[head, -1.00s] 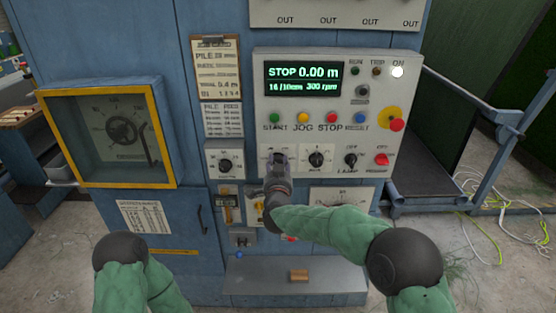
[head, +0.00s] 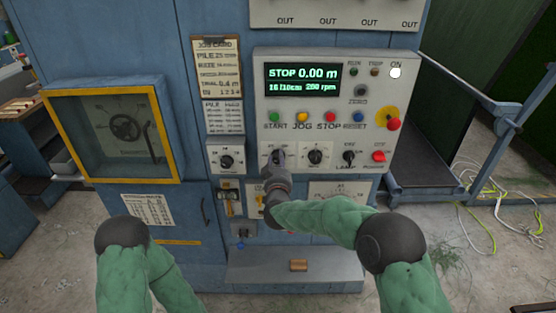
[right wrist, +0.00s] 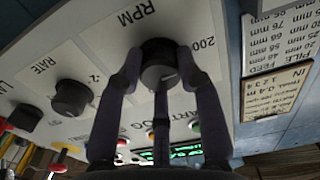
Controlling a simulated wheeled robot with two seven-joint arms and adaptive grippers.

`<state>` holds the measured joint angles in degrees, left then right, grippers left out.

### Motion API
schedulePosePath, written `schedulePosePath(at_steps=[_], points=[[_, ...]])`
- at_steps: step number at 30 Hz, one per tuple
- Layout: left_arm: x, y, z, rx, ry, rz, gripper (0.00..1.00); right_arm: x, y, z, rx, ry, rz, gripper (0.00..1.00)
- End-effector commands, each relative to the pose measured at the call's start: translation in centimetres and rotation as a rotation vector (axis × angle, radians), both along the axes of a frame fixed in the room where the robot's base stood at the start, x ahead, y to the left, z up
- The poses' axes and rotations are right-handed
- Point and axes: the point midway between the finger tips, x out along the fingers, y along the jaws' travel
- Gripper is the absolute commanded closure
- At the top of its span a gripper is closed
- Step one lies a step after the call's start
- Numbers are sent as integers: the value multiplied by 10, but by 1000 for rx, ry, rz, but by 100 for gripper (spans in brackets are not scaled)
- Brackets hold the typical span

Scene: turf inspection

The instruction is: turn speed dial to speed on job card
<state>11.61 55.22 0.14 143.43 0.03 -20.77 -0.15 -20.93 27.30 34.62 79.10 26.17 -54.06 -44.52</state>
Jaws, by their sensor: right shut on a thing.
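The speed dial, a dark round knob (right wrist: 160,62) under the RPM label, shows in the right wrist view. My right gripper (right wrist: 158,75) is shut on it, one finger on each side. In the head view my right gripper (head: 277,158) covers the dial at the lower left of the grey control panel (head: 380,120). The green display (head: 302,79) reads STOP 0.00 m, 16/10cm and what looks like 280 rpm. The job card (head: 217,68) hangs left of the panel; its speed figure is too small to read. My left gripper is out of view.
A RATE knob (head: 315,157), a LAMP knob (head: 348,158) and a red power knob (head: 379,157) sit right of the dial. Coloured buttons run above. A small dial box (head: 226,160) is on the left. A grey shelf (head: 330,276) juts out below.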

Motion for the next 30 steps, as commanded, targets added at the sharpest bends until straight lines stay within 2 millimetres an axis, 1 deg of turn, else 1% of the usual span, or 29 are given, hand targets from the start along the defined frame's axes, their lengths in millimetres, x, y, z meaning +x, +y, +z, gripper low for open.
schedulePosePath(at_steps=[16, 17, 18, 19, 20, 30], points=[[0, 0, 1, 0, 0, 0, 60, 0, 0, -3, -29, 4, 1, 96], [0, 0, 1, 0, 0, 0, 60, 0, 0, -3, -29, 4, 1, 61], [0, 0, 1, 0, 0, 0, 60, 0, 0, -3, -29, 4, 1, 49], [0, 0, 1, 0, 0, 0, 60, 0, 0, -2, -28, 4, 1, 41], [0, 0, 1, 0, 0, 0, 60, 0, 0, -2, -28, 3, 2, 40], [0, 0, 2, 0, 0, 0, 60, -1, 0, -1, -27, 1, 1, 40]])
